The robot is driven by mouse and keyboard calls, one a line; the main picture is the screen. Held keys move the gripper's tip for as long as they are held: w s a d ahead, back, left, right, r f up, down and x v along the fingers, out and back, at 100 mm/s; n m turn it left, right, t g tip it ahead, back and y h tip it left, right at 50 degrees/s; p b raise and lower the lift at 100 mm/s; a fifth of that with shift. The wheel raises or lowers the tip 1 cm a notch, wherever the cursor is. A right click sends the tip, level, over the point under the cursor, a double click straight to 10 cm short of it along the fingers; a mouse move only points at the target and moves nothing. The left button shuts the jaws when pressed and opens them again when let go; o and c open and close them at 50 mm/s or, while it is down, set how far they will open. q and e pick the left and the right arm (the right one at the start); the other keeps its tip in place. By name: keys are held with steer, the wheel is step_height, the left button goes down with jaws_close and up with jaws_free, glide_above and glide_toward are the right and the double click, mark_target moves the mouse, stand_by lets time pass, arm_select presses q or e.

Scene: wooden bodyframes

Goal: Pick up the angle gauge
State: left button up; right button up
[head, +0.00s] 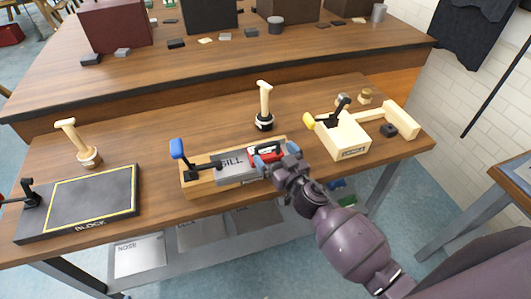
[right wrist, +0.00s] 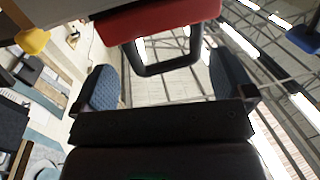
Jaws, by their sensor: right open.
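A red block with a black loop handle, which looks like the angle gauge (head: 263,156), sits at the right end of a wooden fixture on the workbench. It also shows close up at the top of the right wrist view (right wrist: 160,20), its black handle hanging between my fingers. My right gripper (head: 277,156) is at that end of the fixture. Its blue-padded fingers, also in the right wrist view (right wrist: 165,72), are open on either side of the handle with gaps on both sides. My left gripper is not in view.
The wooden fixture (head: 203,187) carries a grey block marked SILL (head: 232,170) and a blue-handled clamp (head: 177,149). A black BLOCK board (head: 88,208) lies left. A wooden-handled stamp (head: 264,107) stands behind. A pale wooden box fixture (head: 343,139) stands right.

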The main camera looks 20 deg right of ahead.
mark_target(266, 152)
steer(key=shift+x, duration=2.35)
steer(key=shift+a, duration=0.15)
steer(key=shift+s, duration=0.1)
steer(key=c, duration=1)
steer(key=shift+r, duration=0.1)
